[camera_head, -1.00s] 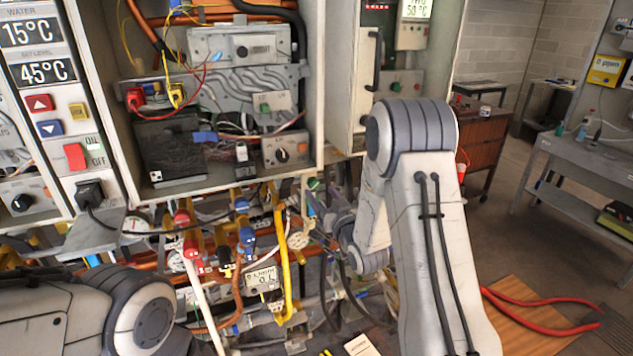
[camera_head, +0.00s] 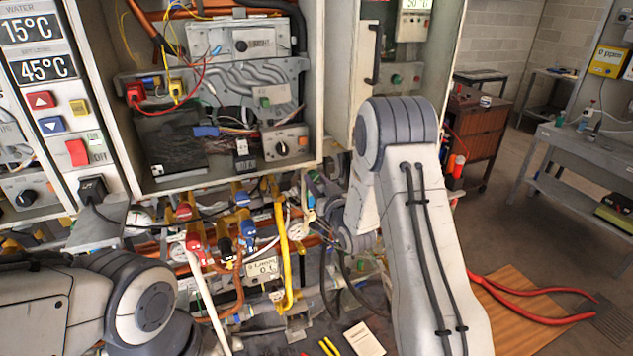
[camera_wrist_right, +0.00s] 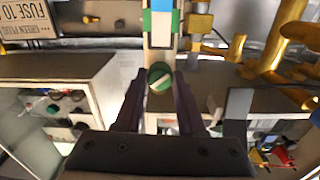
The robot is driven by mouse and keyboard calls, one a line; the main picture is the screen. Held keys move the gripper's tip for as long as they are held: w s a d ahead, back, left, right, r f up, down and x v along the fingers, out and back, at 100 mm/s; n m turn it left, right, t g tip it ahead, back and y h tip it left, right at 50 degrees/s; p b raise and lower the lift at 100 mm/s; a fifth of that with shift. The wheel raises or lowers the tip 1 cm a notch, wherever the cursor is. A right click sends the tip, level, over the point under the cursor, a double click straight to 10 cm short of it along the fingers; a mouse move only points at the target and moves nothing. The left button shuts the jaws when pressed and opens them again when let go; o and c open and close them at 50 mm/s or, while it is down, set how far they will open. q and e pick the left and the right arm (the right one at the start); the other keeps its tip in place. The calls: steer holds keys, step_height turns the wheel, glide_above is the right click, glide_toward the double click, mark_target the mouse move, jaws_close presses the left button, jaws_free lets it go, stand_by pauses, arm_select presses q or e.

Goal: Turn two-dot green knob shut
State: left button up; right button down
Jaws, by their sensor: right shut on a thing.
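In the right wrist view, a round green knob (camera_wrist_right: 160,72) with a pale bar across it sits at the end of a pale pipe with green bands. My right gripper (camera_wrist_right: 160,88) is shut on this knob, with one dark finger on each side. I cannot make out any dots on the knob. In the head view, my right gripper (camera_head: 316,190) is at the lower right edge of the open heater cabinet and largely hides what it grips. My left arm shows at the bottom left; its gripper is out of view.
Red valve handles (camera_head: 185,211) and blue ones (camera_head: 246,228) crowd the pipes left of my right gripper. A yellow pipe (camera_head: 284,255) runs down close beside it. The open heater cabinet (camera_head: 235,178) hangs just above. A label reading "GREEN PLUG" (camera_wrist_right: 25,20) shows in the wrist view.

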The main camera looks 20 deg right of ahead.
steer(key=shift+f+m+b, duration=0.15)
steer(key=shift+m+b, duration=1.35)
steer(key=shift+b, duration=0.35)
steer(key=m+b, duration=0.2)
steer(key=m, duration=0.1)
steer(key=shift+m+b, duration=0.8)
steer(key=shift+m, duration=0.1)
steer(key=c, duration=0.5)
jaws_free()
